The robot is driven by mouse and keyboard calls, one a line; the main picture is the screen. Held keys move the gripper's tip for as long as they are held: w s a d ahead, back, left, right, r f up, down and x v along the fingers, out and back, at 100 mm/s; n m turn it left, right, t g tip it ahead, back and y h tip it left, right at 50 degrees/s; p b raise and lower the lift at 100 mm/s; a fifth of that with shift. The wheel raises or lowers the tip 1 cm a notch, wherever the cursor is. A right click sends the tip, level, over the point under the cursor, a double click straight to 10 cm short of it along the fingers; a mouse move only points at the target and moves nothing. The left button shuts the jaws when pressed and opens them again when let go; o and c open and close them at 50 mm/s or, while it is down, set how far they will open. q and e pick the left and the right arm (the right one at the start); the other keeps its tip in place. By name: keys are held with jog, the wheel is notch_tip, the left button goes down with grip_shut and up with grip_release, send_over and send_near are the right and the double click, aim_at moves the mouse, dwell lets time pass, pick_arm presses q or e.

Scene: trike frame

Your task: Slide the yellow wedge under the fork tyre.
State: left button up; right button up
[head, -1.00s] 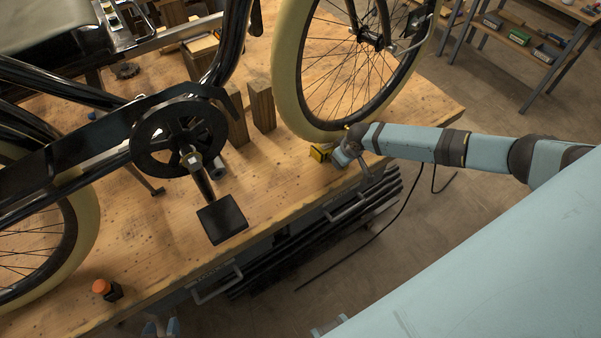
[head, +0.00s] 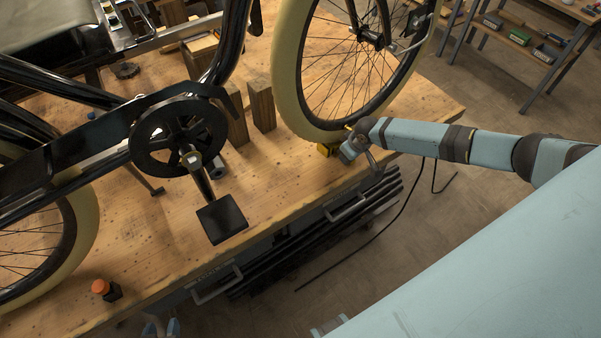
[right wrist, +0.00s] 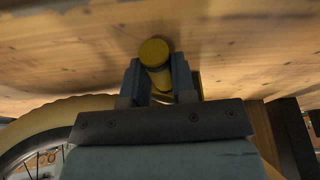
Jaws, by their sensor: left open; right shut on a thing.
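The fork tyre (head: 285,85) is the cream tyre of the wheel at the upper middle of the head view, standing on the wooden bench. The yellow wedge (head: 325,150) lies low at the foot of this tyre, mostly hidden by the tyre and my right gripper (head: 347,152). I cannot tell whether wedge and tyre touch. In the right wrist view, my right gripper (right wrist: 157,78) is shut on a round yellow part of the wedge (right wrist: 155,53), just above the bench top. My left gripper (head: 162,328) is open and empty at the bottom edge of the head view, off the bench front.
The bench top (head: 200,262) is clear in front of the crank and pedal (head: 222,219). Wooden blocks (head: 261,106) stand left of the fork tyre. An orange-topped object (head: 101,287) stands at the near left. Drawer handles (head: 218,287) stick out below the bench edge.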

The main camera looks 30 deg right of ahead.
jog(key=shift+d, duration=0.45)
jog(key=o, duration=0.9)
